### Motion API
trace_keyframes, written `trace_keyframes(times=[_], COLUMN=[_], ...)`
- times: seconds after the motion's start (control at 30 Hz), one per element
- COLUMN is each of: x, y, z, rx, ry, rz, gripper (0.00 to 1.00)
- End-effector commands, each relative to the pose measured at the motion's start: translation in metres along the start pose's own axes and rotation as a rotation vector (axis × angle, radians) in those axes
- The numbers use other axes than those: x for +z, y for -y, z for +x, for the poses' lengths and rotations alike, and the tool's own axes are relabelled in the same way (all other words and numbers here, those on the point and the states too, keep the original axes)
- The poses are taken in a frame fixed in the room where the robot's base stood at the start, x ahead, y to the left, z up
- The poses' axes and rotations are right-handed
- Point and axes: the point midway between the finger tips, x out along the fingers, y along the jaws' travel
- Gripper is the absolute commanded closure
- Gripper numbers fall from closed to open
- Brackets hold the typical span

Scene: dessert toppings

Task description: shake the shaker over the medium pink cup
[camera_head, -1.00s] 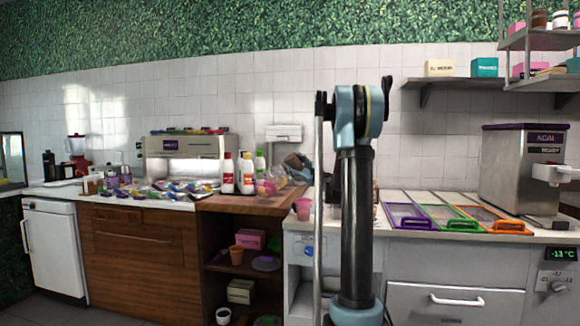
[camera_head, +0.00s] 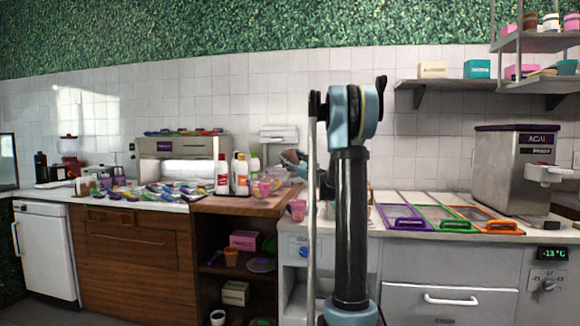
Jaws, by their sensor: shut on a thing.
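My gripper (camera_head: 291,157) shows small and partly hidden behind my own arm, above the right end of the wooden counter. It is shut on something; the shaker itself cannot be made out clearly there. A pink cup (camera_head: 298,210) stands upright at the front of the white counter, below my gripper and just left of my arm. More pink cups (camera_head: 264,188) sit on the wooden counter behind and to the left. I cannot tell from their size which cup is the medium one.
Red, white and green-labelled bottles (camera_head: 239,174) stand on the wooden counter (camera_head: 235,206). Colourful packets (camera_head: 170,190) lie to the left. Purple, green and orange framed lids (camera_head: 405,222) cover the right counter, before an acai machine (camera_head: 510,175).

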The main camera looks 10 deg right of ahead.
Motion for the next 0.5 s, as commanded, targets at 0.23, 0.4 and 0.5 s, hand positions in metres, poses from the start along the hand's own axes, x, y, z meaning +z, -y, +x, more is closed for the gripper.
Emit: trace_keyframes(times=[0.23, 0.4, 0.5], x=[0.012, 0.020, 0.025], y=[0.006, 0.010, 0.013], z=[0.005, 0.008, 0.010], rx=[0.000, 0.000, 0.000], ry=[0.000, 0.000, 0.000], rz=[0.000, 0.000, 0.000], gripper=[0.79, 0.79, 0.79])
